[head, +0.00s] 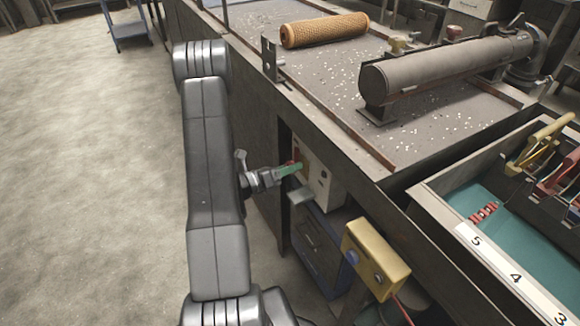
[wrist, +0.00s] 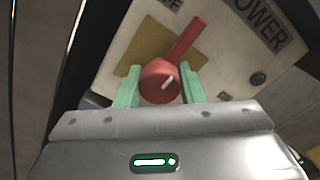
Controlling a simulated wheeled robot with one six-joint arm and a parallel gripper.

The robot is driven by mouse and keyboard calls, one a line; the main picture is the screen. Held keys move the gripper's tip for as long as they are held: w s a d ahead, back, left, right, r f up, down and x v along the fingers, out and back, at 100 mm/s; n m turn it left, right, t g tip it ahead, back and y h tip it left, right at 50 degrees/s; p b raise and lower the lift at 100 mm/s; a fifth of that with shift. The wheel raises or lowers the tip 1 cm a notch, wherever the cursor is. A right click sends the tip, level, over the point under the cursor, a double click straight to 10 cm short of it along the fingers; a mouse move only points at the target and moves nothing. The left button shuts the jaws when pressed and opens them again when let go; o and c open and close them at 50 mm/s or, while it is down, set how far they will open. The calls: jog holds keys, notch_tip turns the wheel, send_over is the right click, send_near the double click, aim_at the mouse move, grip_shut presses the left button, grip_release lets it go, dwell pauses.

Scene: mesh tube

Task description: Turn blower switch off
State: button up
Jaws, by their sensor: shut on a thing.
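The blower switch is a red rotary knob with a lever (wrist: 181,45) on a cream panel (wrist: 222,78), seen close in the wrist view. Its lever slants up and to the right, between lettering ending in "FF" and lettering reading "OWER". A white mark shows on the round hub. My gripper (wrist: 160,78) has its green fingers on either side of the hub, shut on it. In the head view my gripper (head: 290,169) reaches the cream switch box (head: 321,184) on the bench side; the knob is mostly hidden there.
A yellow box (head: 373,258) with buttons is mounted right of the switch box. The workbench (head: 330,85) above holds an orange mesh tube (head: 325,29) and a grey cylinder (head: 440,70). A teal-lined tray (head: 505,215) is at the right. Open floor (head: 85,170) lies left.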

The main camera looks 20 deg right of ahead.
jog(key=o, duration=1)
jog(key=shift+a, duration=0.1)
jog(key=a, duration=0.9)
jog(key=s+a, duration=0.1)
jog(key=a, duration=0.3)
jog(key=shift+a, duration=0.35)
jog(key=shift+d, duration=0.1)
jog(key=shift+w+d, duration=0.15)
jog(key=shift+d, duration=2.1)
jog(key=shift+w+d, duration=0.2)
jog(key=shift+d, duration=2.05)
jog(key=shift+w+d, duration=0.15)
jog(key=shift+d, duration=2.1)
jog(key=shift+a, duration=0.1)
